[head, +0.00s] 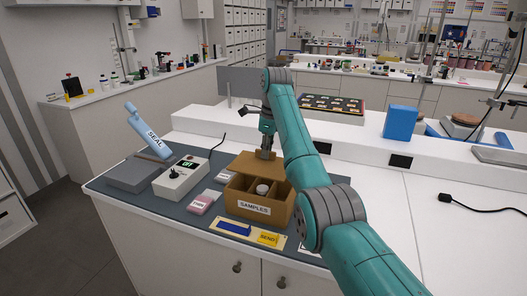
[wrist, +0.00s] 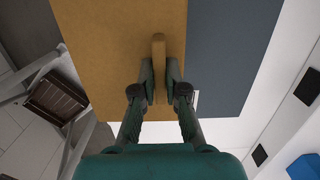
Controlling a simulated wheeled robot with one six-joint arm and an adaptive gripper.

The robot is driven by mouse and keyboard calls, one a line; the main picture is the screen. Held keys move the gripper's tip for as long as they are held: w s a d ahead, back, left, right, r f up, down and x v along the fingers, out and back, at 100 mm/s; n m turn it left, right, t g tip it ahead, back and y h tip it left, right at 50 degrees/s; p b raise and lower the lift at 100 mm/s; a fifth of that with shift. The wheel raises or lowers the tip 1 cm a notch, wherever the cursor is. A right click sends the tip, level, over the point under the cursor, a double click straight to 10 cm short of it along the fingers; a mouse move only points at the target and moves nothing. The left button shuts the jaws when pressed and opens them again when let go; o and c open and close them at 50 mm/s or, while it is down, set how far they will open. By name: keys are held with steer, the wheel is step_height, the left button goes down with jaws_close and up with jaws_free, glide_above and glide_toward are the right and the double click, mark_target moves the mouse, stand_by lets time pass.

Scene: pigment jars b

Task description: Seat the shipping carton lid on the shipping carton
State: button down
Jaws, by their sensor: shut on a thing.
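The shipping carton (head: 253,208) is a brown box labelled SAMPLES on the dark mat, open at the top in the head view. Dividers split it into compartments, and a jar with a pale top (head: 262,189) stands in one. The shipping carton lid (head: 243,163) is a flat brown panel at the carton's far side, leaving the front compartments uncovered. I cannot tell whether it touches the carton. My gripper (head: 265,153) is shut on the lid's raised grip bar. In the wrist view, my gripper (wrist: 159,82) has a finger either side of that bar, and the lid (wrist: 110,45) hides what lies beneath.
Left of the carton are a pink block (head: 203,202), a grey control box (head: 181,178) and a press with a blue SEAL handle (head: 147,130). A card marked SEND (head: 268,239) lies in front. White bench to the right is mostly clear.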

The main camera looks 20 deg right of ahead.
mark_target(268, 165)
steer(key=shift+a, duration=0.1)
steer(key=shift+s+d+f, duration=0.1)
steer(key=shift+d+f, duration=0.15)
steer(key=shift+f, duration=2.45)
steer(key=shift+f, duration=0.75)
steer(key=c, duration=1.1)
jaws_free()
steer(key=shift+c, duration=0.2)
